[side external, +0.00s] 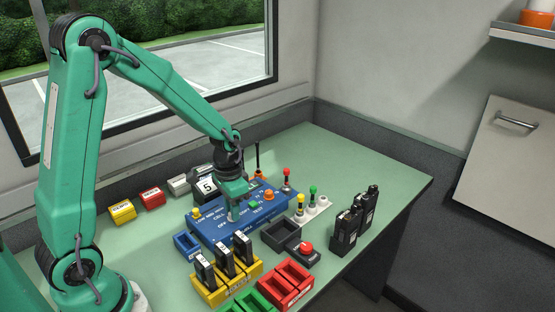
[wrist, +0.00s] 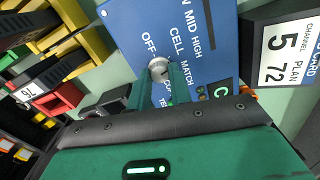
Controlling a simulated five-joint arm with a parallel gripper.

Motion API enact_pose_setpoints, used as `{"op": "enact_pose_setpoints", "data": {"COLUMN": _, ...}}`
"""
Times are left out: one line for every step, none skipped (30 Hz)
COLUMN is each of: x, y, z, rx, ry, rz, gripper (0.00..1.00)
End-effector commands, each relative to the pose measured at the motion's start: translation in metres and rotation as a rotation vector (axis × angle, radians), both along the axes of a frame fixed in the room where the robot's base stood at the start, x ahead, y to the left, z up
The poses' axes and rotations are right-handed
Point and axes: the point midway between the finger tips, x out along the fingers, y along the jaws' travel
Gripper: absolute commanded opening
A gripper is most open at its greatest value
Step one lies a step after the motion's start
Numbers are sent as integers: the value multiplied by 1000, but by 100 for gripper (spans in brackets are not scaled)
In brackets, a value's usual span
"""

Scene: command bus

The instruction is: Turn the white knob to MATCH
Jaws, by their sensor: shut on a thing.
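The blue panel (side external: 207,228) lies on the green bench, with printed labels around a dial. In the wrist view the panel (wrist: 205,60) shows OFF, CELL and MATCH clearly; other labels are partly hidden by my fingers. The white knob (wrist: 158,66) sits between my gripper's fingertips (wrist: 160,78). My gripper (side external: 233,212) is shut on it from above, and hides the knob in the side view. I cannot tell for certain which label the knob's mark points to.
A placard with a 5 (side external: 207,186) stands behind the panel. Yellow holders (side external: 211,292) with dark packs, red trays (side external: 285,287) and a dark tray (side external: 281,235) sit in front. Black radios (side external: 346,230) stand at right. The bench's far right is clear.

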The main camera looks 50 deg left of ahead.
Motion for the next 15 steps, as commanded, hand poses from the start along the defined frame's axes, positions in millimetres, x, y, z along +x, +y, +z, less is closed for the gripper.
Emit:
{"op": "enact_pose_setpoints", "data": {"x": -2, "y": 2, "z": 0, "rx": -1, "ry": 6, "rz": -38, "gripper": 0}}
{"op": "enact_pose_setpoints", "data": {"x": -2, "y": 2, "z": 0, "rx": -1, "ry": 6, "rz": -66, "gripper": 0}}
{"op": "enact_pose_setpoints", "data": {"x": -2, "y": 3, "z": 0, "rx": -3, "ry": 7, "rz": -104, "gripper": 0}}
{"op": "enact_pose_setpoints", "data": {"x": -2, "y": 3, "z": 0, "rx": -3, "ry": 7, "rz": -132, "gripper": 0}}
{"op": "enact_pose_setpoints", "data": {"x": -1, "y": 3, "z": 0, "rx": -3, "ry": 8, "rz": -161, "gripper": 0}}
{"op": "enact_pose_setpoints", "data": {"x": -1, "y": 3, "z": 0, "rx": -4, "ry": 8, "rz": -198, "gripper": 0}}
{"op": "enact_pose_setpoints", "data": {"x": -1, "y": 3, "z": 0, "rx": -4, "ry": 9, "rz": -227, "gripper": 0}}
{"op": "enact_pose_setpoints", "data": {"x": -1, "y": 3, "z": 0, "rx": -4, "ry": 9, "rz": -256, "gripper": 0}}
{"op": "enact_pose_setpoints", "data": {"x": -1, "y": 3, "z": 0, "rx": -5, "ry": 10, "rz": -293, "gripper": 0}}
{"op": "enact_pose_setpoints", "data": {"x": -1, "y": 3, "z": 0, "rx": -6, "ry": 10, "rz": -322, "gripper": 0}}
{"op": "enact_pose_setpoints", "data": {"x": -1, "y": 3, "z": 0, "rx": -6, "ry": 10, "rz": -351, "gripper": 0}}
{"op": "enact_pose_setpoints", "data": {"x": -1, "y": 3, "z": 0, "rx": -7, "ry": 11, "rz": -388, "gripper": 0}}
{"op": "enact_pose_setpoints", "data": {"x": -1, "y": 3, "z": 0, "rx": -7, "ry": 11, "rz": -417, "gripper": 0}}
{"op": "enact_pose_setpoints", "data": {"x": -1, "y": 3, "z": 0, "rx": -8, "ry": 12, "rz": -445, "gripper": 0}}
{"op": "enact_pose_setpoints", "data": {"x": -1, "y": 3, "z": 0, "rx": -8, "ry": 13, "rz": -481, "gripper": 0}}
